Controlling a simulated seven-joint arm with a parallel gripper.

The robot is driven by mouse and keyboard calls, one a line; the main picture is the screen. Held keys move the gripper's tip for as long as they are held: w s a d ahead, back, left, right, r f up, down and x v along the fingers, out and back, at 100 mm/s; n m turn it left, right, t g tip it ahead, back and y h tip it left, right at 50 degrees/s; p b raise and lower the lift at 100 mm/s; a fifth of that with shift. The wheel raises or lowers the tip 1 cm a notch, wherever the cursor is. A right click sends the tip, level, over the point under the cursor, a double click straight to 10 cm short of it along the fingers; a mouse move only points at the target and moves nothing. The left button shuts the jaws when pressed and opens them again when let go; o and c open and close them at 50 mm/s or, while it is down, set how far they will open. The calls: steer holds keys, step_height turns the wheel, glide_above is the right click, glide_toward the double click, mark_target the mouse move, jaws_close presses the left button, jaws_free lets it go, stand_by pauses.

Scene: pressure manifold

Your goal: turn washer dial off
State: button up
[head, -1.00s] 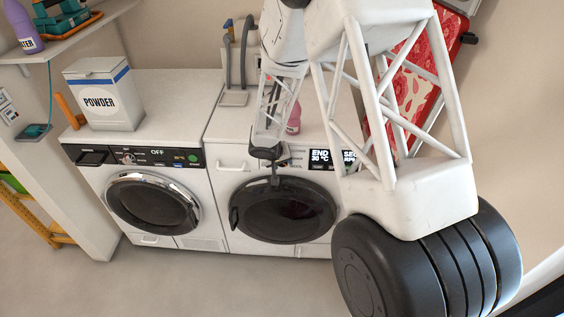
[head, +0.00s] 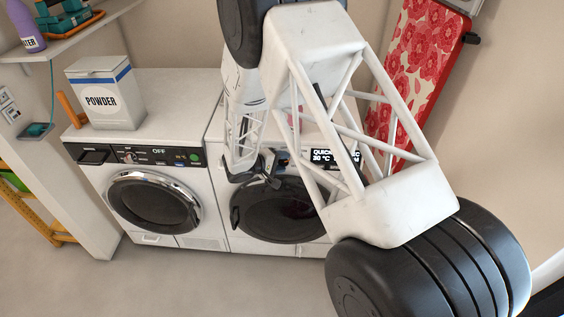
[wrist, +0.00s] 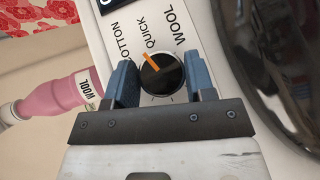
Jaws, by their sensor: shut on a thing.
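The washer is the right-hand machine (head: 216,170) with a dark round door (head: 272,212) and a display (head: 322,156) reading QUICK and 30 °C. Its black dial (wrist: 163,76) has an orange pointer aimed at the QUICK label, with WOOL and COTTON labels on either side. My gripper (wrist: 162,82) is shut on the dial, one blue finger against each side. In the head view my gripper is at the washer's control panel, and my arm hides the dial and part of the panel.
A second machine (head: 150,205) on the left shows OFF on its panel. A POWDER box (head: 103,98) stands on top of it. A pink WOOL bottle (wrist: 55,95) stands near the dial. A red floral ironing board (head: 425,50) leans at the right wall.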

steer(key=n+t+h, duration=0.2)
steer(key=shift+f+n, duration=0.2)
steer(key=shift+n, duration=0.1)
steer(key=n+t+h, duration=0.1)
steer(key=n+t, duration=0.1)
steer(key=n, duration=0.1)
steer(key=shift+s+f+t, duration=0.1)
steer(key=shift+t, duration=0.3)
steer(key=n+t, duration=0.3)
steer(key=n, duration=0.1)
steer(key=n+t+y, duration=0.1)
steer(key=n+t, duration=0.3)
steer(key=shift+d+f+y, duration=0.1)
steer(key=shift+y, duration=0.2)
steer(key=shift+n, duration=0.3)
steer(key=o, duration=0.9)
steer(key=shift+s, duration=0.1)
steer(key=shift+v, duration=3.85)
